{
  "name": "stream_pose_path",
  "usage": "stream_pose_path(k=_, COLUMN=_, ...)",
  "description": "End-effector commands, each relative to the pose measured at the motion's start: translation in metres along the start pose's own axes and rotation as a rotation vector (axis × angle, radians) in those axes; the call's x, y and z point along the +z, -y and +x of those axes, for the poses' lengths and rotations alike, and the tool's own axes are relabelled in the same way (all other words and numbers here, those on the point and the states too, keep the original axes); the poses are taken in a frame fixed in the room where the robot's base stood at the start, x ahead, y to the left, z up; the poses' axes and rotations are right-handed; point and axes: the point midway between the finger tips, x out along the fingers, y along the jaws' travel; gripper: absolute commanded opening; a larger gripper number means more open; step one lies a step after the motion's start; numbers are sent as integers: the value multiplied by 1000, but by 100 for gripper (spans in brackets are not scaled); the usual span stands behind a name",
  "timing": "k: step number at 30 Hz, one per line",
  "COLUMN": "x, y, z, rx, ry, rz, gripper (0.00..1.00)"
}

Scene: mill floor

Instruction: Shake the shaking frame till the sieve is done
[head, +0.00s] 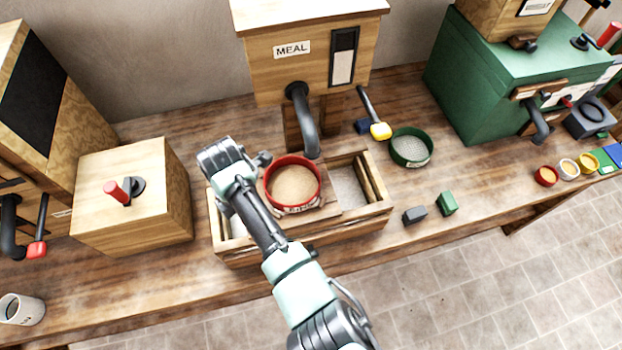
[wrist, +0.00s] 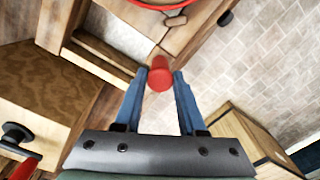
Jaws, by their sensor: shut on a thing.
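The red sieve (head: 292,183) holds tan meal and sits on the wooden shaking frame (head: 327,207). The frame rests over a long wooden trough (head: 345,226), with pale material visible at its right end. The sieve's red rim also shows at the top of the wrist view (wrist: 160,4). My gripper (wrist: 160,82) has its two blue fingers closed on a red handle knob (wrist: 160,70). In the head view my arm hides the fingers, the knob and part of the trough's left end.
The MEAL bin (head: 310,70) has its dark spout (head: 305,120) just behind the sieve. Grey (head: 414,215) and green (head: 447,203) blocks lie near the front edge. A wooden box (head: 130,195) stands left.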

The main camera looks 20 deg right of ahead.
Motion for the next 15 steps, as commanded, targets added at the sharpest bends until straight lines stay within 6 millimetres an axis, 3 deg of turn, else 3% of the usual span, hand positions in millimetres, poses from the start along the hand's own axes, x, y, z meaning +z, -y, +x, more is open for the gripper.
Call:
stream_pose_path(k=5, x=-12, y=-7, z=0, rx=2, ry=0, rz=-7, gripper=0)
stream_pose_path(k=15, x=-60, y=-35, z=1, rx=2, ry=1, rz=-7, gripper=0)
